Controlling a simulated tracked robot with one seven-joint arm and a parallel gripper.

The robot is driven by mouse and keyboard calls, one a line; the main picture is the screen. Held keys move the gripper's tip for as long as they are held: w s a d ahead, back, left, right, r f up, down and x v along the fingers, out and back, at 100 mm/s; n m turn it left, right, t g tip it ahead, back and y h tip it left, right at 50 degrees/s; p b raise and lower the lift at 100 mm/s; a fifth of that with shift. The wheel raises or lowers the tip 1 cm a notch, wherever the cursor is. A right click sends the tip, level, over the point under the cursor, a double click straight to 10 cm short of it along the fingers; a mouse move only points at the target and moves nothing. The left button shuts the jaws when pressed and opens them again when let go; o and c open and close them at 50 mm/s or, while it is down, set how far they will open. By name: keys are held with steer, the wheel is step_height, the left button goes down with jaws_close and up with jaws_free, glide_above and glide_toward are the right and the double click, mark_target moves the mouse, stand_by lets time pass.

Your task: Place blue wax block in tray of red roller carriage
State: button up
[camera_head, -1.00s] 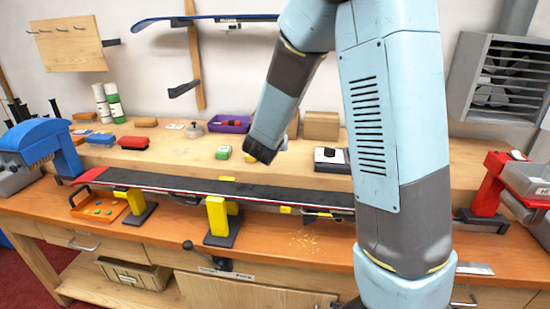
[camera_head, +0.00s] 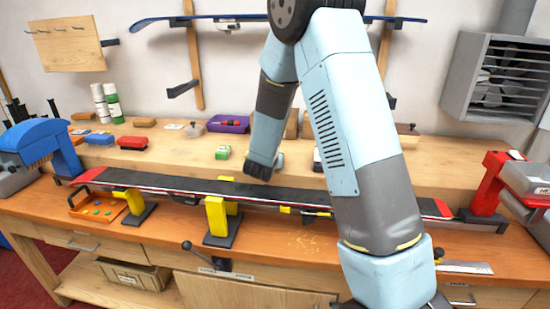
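A blue block (camera_head: 100,138), which looks like the blue wax block, lies on the raised back shelf at the left, beside a red block (camera_head: 132,142). A red roller carriage (camera_head: 490,187) stands at the right end of the bench. A grey box-like part (camera_head: 528,178) sits at its right side and may be its tray; its inside is not clear. My gripper (camera_head: 262,167) points down behind the middle of the long ski, well right of the blue block. Its fingers look dark and small, and I cannot tell whether they are open or hold anything.
A long black ski (camera_head: 200,188) with red tips lies across yellow supports (camera_head: 216,215). A green block (camera_head: 222,152) and a purple bin (camera_head: 228,123) are on the back shelf. A blue machine (camera_head: 40,138) stands at the left. An orange tray (camera_head: 88,210) holds small pieces.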

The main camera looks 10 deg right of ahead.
steer(key=shift+f, duration=0.1)
steer(key=o, duration=1.1)
steer(key=shift+c, duration=0.2)
